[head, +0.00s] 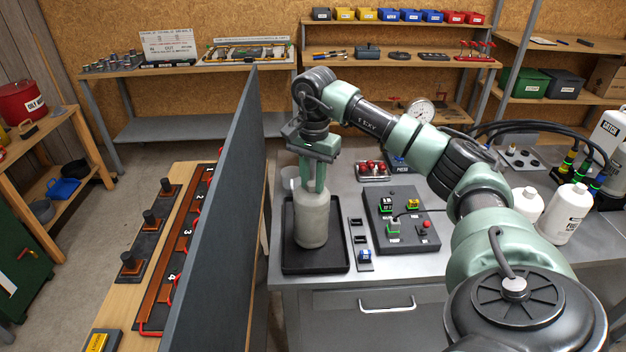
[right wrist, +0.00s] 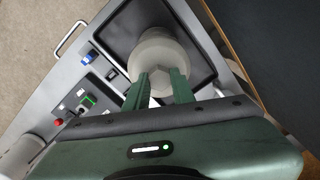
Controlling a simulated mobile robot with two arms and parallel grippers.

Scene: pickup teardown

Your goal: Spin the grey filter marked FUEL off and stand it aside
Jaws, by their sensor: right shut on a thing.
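A pale grey canister-shaped filter (head: 312,220) is upright over the black tray (head: 289,262) on the steel bench; I cannot tell whether its base touches the tray. No FUEL marking is readable on it from here. My right gripper (head: 313,186) points down and is shut on the filter's narrow top. In the right wrist view the two green fingers (right wrist: 160,88) close on a hexagonal top, with the round filter body (right wrist: 160,50) beyond. My left gripper is not in view.
A tall dark partition (head: 220,215) stands close left of the tray. Right of the tray are a small switch strip (head: 361,240) and a control box (head: 400,222). White canisters (head: 567,213) and black hoses stand at the bench's right.

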